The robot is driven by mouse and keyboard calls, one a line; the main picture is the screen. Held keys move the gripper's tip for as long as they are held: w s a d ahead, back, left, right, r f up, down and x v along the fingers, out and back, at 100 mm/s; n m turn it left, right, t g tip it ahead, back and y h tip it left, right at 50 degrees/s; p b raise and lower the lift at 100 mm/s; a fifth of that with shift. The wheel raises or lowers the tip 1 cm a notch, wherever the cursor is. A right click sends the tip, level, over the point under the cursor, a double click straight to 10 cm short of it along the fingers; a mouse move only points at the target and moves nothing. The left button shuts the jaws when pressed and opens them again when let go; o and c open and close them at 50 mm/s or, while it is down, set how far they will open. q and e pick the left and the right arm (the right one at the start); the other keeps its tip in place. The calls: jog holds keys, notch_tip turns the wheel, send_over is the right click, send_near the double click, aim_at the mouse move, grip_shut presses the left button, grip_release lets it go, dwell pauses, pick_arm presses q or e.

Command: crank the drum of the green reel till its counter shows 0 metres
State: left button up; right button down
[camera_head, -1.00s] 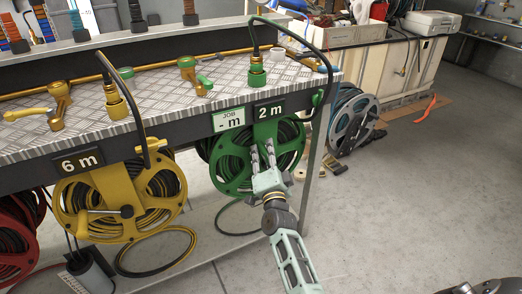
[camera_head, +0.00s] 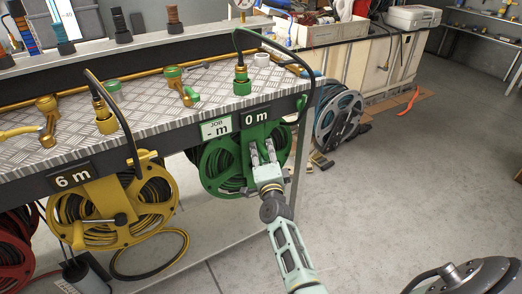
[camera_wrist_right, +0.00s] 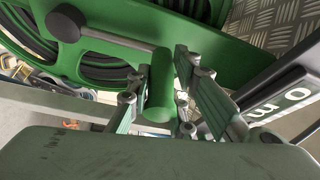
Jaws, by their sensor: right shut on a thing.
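The green reel (camera_head: 222,168) hangs under the front of the bench, with black hose on its drum. Its dark counter (camera_head: 256,117) reads 0 m. A white JOB plate (camera_head: 215,128) beside it reads "- m". My right gripper (camera_head: 262,150) is at the front of the green drum. In the right wrist view its fingers are closed around the green crank handle (camera_wrist_right: 157,98), with the crank arm (camera_wrist_right: 105,37) running up left to the hub. The counter's 0 also shows at the right of that view. My left gripper is not in view.
The yellow reel (camera_head: 88,220), its counter (camera_head: 73,178) at 6 m, hangs to the left, with a red reel (camera_head: 12,250) beyond. A blue-grey reel (camera_head: 335,118) stands on the floor behind right. The floor at right is mostly clear.

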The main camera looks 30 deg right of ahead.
jog(key=shift+s+d+f, duration=0.1)
jog(key=shift+s+f, duration=0.05)
jog(key=shift+f, duration=0.3)
jog(key=c, duration=1.8)
grip_release()
jog(key=shift+o, duration=0.6)
jog(key=shift+r, duration=0.1)
jog(key=shift+r, duration=0.1)
jog(key=shift+s, duration=0.2)
jog(key=v, duration=0.7)
